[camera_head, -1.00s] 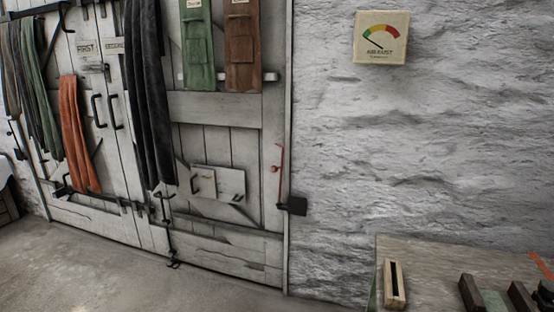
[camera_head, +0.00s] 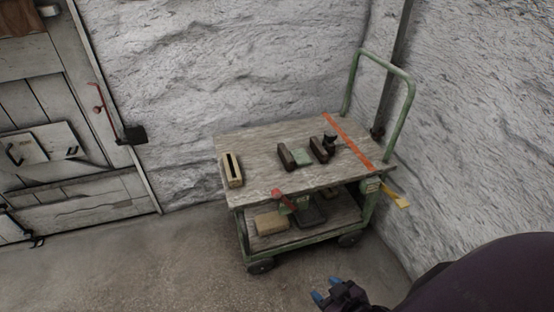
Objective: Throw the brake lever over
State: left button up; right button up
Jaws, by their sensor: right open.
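A green-framed trolley (camera_head: 228,150) stands against the wall, right of centre. A yellow lever (camera_head: 396,198) sticks out from its right end, below the top board, sloping down to the right. A short lever with a red end (camera_head: 280,195) shows at the front edge, above the lower shelf. I cannot tell for certain which of these is the brake lever. My right gripper (camera_head: 327,289) is at the bottom edge, in front of the trolley and apart from it. Its blue-tipped fingers are open and empty. My left gripper is out of view.
On the trolley top lie a slotted wooden block (camera_head: 232,170), dark blocks (camera_head: 287,156) and a red stripe (camera_head: 348,141). A wooden block (camera_head: 271,222) lies on the lower shelf. A plank door (camera_head: 70,150) is at left. The floor (camera_head: 180,265) in front is clear.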

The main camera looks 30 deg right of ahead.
aim_at(276, 193)
jog(key=l+z, duration=0.1)
jog(key=z, duration=0.85)
jog(key=k+l, duration=0.05)
